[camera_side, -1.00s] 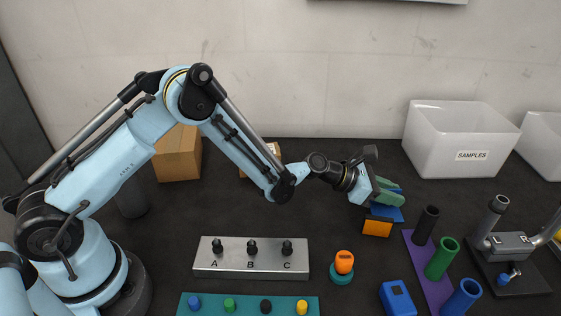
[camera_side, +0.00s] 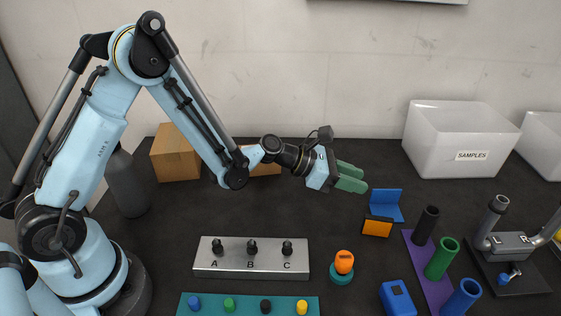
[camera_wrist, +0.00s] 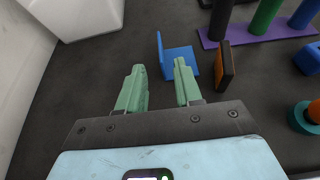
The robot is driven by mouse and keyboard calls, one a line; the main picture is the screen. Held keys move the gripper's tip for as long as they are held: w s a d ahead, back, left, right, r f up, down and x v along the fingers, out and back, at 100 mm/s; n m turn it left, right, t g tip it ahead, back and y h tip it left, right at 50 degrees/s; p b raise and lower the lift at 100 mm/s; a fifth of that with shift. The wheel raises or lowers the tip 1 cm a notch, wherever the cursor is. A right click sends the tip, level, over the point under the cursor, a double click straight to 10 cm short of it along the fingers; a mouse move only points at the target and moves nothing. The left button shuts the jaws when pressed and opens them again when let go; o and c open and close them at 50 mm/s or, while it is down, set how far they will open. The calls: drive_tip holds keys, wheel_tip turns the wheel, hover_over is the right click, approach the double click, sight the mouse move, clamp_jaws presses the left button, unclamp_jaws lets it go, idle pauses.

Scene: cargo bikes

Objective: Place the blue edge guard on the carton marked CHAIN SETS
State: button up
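The blue edge guard (camera_side: 387,204) is an L-shaped piece standing on the dark table, one leaf upright and one flat. It also shows in the wrist view (camera_wrist: 180,59), just beyond my fingertips. My gripper (camera_side: 357,178) has green fingers, which are spread apart and empty in the wrist view (camera_wrist: 159,70). It is up and to the left of the guard, not touching it. A brown carton (camera_side: 174,157) stands at the back left, and another brown carton (camera_side: 266,170) is mostly hidden behind my arm. No CHAIN SETS marking is readable on either.
An orange-and-black block (camera_side: 377,227) stands close in front of the guard. A purple strip (camera_side: 417,257) with black, green and blue tubes lies to the right. A white SAMPLES bin (camera_side: 460,145) stands behind. An orange-topped piece (camera_side: 344,263) and a grey A-B-C block (camera_side: 250,263) are in front.

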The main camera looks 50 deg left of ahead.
drive_tip(key=shift+v, duration=0.85)
drive_tip(key=shift+s+a+r+m, duration=0.25)
drive_tip(key=shift+s+r+m, duration=0.05)
drive_tip(key=shift+r+m, duration=0.3)
drive_tip(key=s+a+r+m+g+y, duration=0.1)
drive_tip(key=s+a+r+m+y, duration=0.2)
drive_tip(key=s+m, duration=0.3)
drive_tip(key=s+a+r+m+g+y, duration=0.1)
drive_tip(key=s+a+r+m+y, duration=0.2)
drive_tip(key=m, duration=0.9)
drive_tip(key=s+a+r, duration=0.1)
drive_tip(key=s+a, duration=0.1)
drive_tip(key=s, duration=0.1)
drive_tip(key=shift+s+y, duration=0.3)
drive_tip(key=s+a+m+y, duration=0.1)
drive_tip(key=s+m, duration=0.1)
drive_tip(key=s+a+m+y, duration=0.1)
drive_tip(key=s+a+m, duration=0.1)
drive_tip(key=m, duration=0.1)
drive_tip(key=s+a+m+y, duration=0.1)
drive_tip(key=s+m, duration=0.1)
drive_tip(key=s, duration=0.1)
drive_tip(key=shift+a+r+m+g, duration=0.1)
drive_tip(key=shift+a+m+g, duration=0.2)
drive_tip(key=shift+a+m, duration=0.1)
